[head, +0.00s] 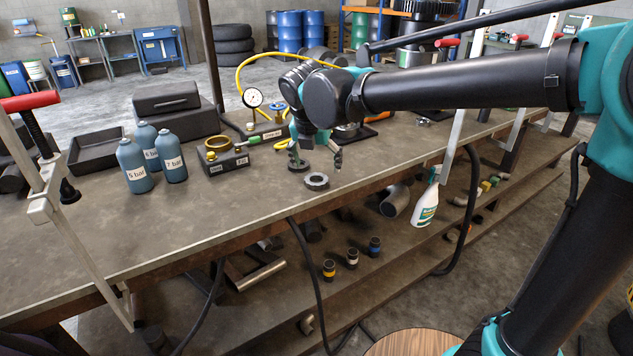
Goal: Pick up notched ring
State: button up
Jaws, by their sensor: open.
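A grey ring (316,187) lies flat on the workbench (240,225) near its front edge. It is the likely notched ring, but it is too small to make out a notch. My gripper (317,159) is above and just behind this ring, pointing down, with its fingers spread apart and nothing between them. A darker round part (298,167) lies on the bench just behind and left of the ring, below my left finger. I cannot tell whether that finger touches it.
A dark block with a brass ring (217,143) and several blue bottles (133,168) stand to the left. A dial gauge (252,98) and yellow hose are behind. Bare bench lies front left.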

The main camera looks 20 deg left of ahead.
aim_at(316, 174)
jog(key=x, duration=0.4)
jog(key=shift+s+a+f, duration=0.1)
jog(key=shift+a, duration=0.3)
jog(key=shift+w+f, duration=0.2)
jog(key=shift+f, duration=0.35)
jog(key=c, duration=1.5)
jog(key=shift+r, duration=0.1)
